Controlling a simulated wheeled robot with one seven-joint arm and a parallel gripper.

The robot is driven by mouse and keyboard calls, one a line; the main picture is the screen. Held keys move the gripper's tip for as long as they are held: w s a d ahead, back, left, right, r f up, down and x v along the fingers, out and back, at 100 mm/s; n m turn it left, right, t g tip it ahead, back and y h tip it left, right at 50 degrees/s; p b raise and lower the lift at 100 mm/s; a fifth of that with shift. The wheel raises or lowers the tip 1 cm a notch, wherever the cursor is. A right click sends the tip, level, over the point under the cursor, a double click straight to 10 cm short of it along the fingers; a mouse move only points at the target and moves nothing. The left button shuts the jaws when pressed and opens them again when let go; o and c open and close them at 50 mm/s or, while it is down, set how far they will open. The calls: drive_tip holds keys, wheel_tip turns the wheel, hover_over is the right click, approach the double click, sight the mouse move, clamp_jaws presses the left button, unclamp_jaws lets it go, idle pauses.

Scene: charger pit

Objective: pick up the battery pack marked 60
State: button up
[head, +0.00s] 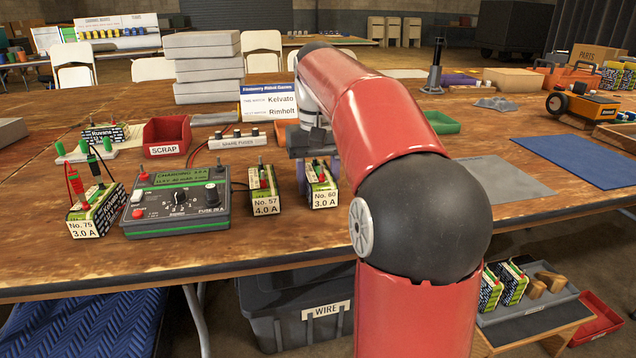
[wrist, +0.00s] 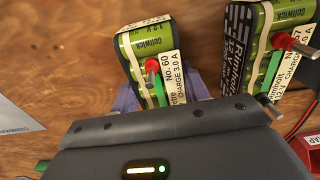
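The battery pack marked No. 60 (head: 322,190) stands on the wooden table, green and black with a white 3.0 A label and red and green terminals. In the wrist view the same pack (wrist: 146,48) shows its No. 60 label and a cream band. My gripper (head: 318,168) is down at this pack, with one purple finger on each side of it. In the wrist view my gripper (wrist: 161,96) shows both fingers close against the pack's sides, partly hidden by the gripper body. I cannot tell whether they touch it. The pack appears to rest on the table.
Pack No. 57 (head: 265,197) stands close to the left, also in the wrist view (wrist: 240,42). The charger (head: 178,210) and pack No. 75 (head: 95,212) are further left. A spare-fuse strip (head: 237,140) is behind. A grey mat (head: 500,177) lies right.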

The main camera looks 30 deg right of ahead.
drive_tip(key=c, duration=0.7)
clamp_jaws()
drive_tip(key=shift+r, duration=0.15)
